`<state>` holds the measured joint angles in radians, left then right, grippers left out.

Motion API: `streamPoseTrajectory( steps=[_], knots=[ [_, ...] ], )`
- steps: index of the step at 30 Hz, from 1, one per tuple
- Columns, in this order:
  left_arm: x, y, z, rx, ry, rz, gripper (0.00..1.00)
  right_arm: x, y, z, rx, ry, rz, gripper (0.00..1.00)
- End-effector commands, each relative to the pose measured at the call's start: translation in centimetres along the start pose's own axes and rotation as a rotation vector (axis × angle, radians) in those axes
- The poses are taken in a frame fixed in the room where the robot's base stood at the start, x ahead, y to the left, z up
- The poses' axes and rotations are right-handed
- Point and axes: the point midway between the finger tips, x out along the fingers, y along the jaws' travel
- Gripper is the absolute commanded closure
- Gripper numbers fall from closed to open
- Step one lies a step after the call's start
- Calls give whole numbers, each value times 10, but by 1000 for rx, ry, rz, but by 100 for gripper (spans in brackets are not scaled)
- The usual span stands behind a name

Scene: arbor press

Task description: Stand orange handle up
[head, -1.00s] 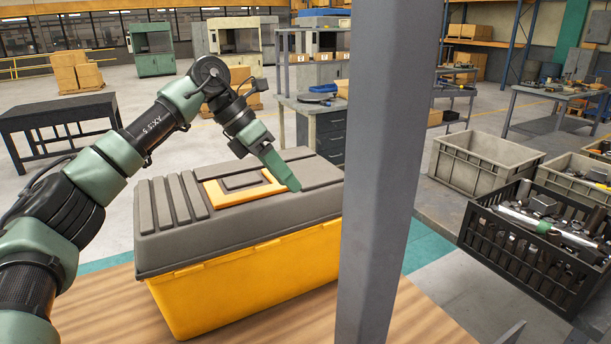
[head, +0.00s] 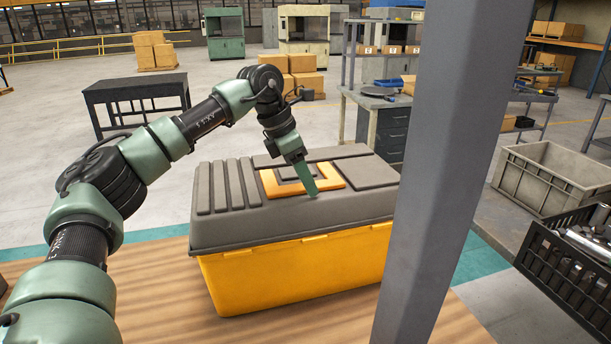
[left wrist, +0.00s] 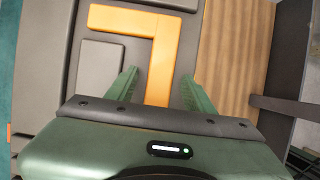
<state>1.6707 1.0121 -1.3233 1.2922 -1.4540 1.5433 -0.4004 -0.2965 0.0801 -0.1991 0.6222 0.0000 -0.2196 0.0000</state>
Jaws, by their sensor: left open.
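A large toolbox with a grey lid (head: 229,224) and a yellow body (head: 290,272) stands on the wooden table. An orange handle (head: 330,173) lies flat in the lid, framing a grey recess. My left gripper (head: 308,188) is over the lid at the handle's near side, pointing down. In the left wrist view, the left gripper (left wrist: 157,90) has its two green fingers apart, with one arm of the orange handle (left wrist: 161,70) between them. I cannot tell whether the fingers touch it. My right gripper is not in view.
A grey post (head: 447,180) rises in front of the toolbox's right end. The wooden tabletop (head: 180,300) is bare in front of the toolbox.

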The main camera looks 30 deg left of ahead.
Motion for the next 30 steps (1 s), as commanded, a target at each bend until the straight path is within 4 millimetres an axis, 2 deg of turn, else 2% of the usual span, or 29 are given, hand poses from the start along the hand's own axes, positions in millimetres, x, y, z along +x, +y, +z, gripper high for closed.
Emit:
streamPoseTrajectory(
  steps=[4,5,10,30],
  knots=[
    [0,0,0,0,0,0,47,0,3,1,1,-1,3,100],
    [0,0,0,0,0,0,53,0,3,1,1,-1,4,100],
    [0,0,0,0,0,0,100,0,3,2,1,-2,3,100],
    [0,0,0,0,0,0,100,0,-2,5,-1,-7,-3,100]
  ],
)
